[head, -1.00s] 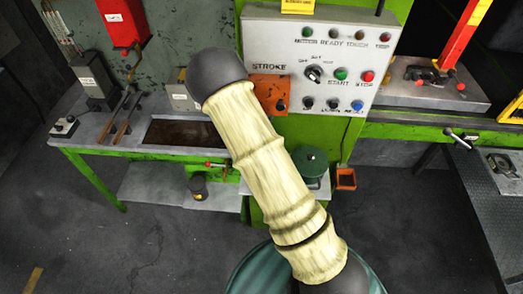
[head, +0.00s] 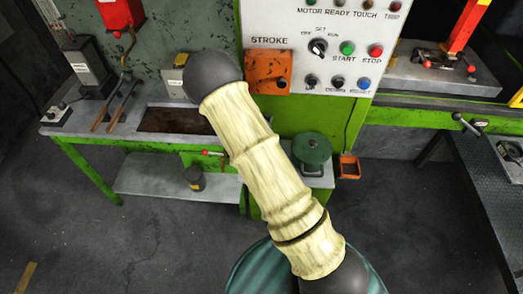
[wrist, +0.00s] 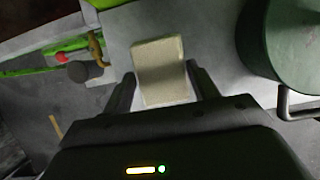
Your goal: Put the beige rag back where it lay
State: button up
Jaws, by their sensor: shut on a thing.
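The beige rag (wrist: 160,72) shows in the wrist view as a small, folded, pale block between the two fingers of my gripper (wrist: 162,88). My gripper is shut on it. Under the rag is a grey surface (wrist: 125,32); I cannot tell whether the rag touches it or hangs above it. In the head view my arm's sleeved links cover the middle, and the gripper and rag are hidden there.
A dark green round pot (wrist: 288,38) with a handle stands close right of the rag; it also shows in the head view (head: 312,150). A red-knobbed lever (wrist: 80,70) is at left. A grey bench (head: 90,125) with tools and the control panel (head: 310,55) stand beyond.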

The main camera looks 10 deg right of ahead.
jog(key=shift+f+b, duration=0.4)
jog(key=shift+f, duration=0.3)
jog(key=shift+f+b, duration=0.35)
dwell(0.4)
jog(key=o, duration=1)
jog(key=v, duration=1.2)
jog(key=shift+r, duration=0.1)
